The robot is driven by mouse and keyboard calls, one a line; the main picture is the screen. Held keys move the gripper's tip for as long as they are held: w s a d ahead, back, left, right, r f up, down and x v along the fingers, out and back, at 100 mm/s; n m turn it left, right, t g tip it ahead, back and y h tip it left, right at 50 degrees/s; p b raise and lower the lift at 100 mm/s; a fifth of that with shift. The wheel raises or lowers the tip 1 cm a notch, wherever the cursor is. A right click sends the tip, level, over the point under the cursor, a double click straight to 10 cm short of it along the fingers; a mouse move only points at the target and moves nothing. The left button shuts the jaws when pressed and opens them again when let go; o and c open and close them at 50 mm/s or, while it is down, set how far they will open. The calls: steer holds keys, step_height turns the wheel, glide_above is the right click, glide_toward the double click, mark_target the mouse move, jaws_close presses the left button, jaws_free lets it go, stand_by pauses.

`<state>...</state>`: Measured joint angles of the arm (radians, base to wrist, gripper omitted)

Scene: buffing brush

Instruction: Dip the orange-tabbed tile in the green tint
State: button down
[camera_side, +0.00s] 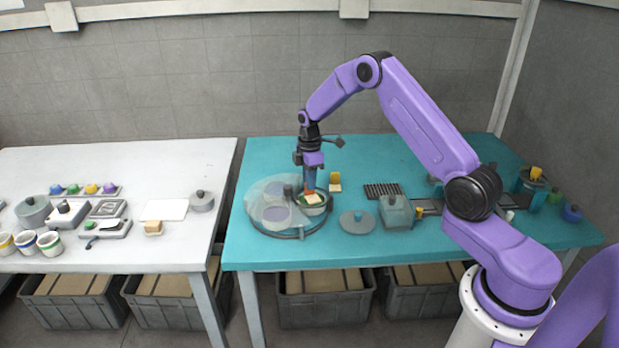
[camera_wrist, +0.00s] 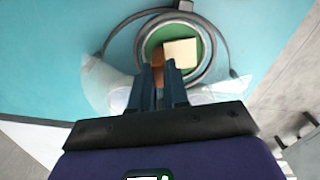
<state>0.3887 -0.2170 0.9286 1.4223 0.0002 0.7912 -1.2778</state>
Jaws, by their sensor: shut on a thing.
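My gripper (camera_side: 310,188) points down over a round pot of green tint (camera_side: 322,207) at the right side of a turntable-like stand. The gripper (camera_wrist: 161,70) is shut on the orange tab (camera_wrist: 157,58) of a cream tile (camera_wrist: 181,52). In the wrist view the tile lies within the pot's rim, with green tint (camera_wrist: 156,39) showing around it. In the side view the tile (camera_side: 312,198) is small and at the pot's mouth; I cannot tell whether it touches the tint.
The stand has a clear cover (camera_side: 262,192) on its left and a dark post close to my gripper. A yellow-tabbed tile (camera_side: 335,186) stands just right of the pot. A grey lidded disc (camera_side: 357,222), a grey jar (camera_side: 396,213) and a dark rack (camera_side: 383,191) lie further right.

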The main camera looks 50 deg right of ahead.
steer(key=shift+f, duration=0.9)
steer(key=shift+r, duration=0.2)
stand_by(2.6)
steer(key=shift+r, duration=1.65)
steer(key=shift+r, duration=0.15)
stand_by(0.6)
steer(key=shift+r, duration=1.85)
